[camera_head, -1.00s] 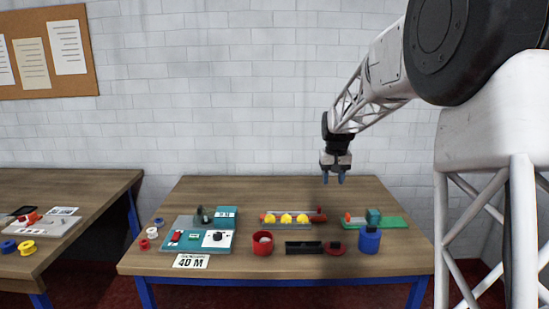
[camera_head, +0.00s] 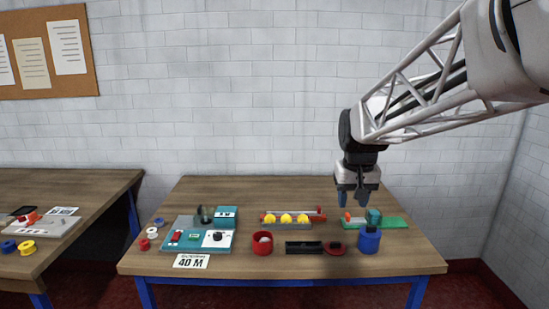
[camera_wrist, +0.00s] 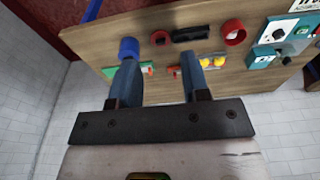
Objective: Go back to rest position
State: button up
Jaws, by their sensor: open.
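My gripper (camera_head: 357,196) hangs in the air above the right part of the wooden table (camera_head: 285,188). Its two blue fingers are apart, with nothing seen between them. In the head view it appears in front of and above the green board (camera_head: 393,223). In the wrist view the fingers (camera_wrist: 160,78) point toward the table, which lies some way off.
On the table are a blue container (camera_head: 369,240), a red cup (camera_head: 262,243), a black holder (camera_head: 303,247), a rack with yellow pieces (camera_head: 286,219) and a teal machine (camera_head: 198,238). A second table (camera_head: 75,185) stands left. A white brick wall (camera_head: 240,100) is behind.

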jog(key=s+f, duration=0.3)
jog(key=s, duration=1.1)
jog(key=s+f+t, duration=0.1)
jog(key=s+f, duration=0.3)
jog(key=s, duration=1.1)
jog(key=shift+a, duration=0.2)
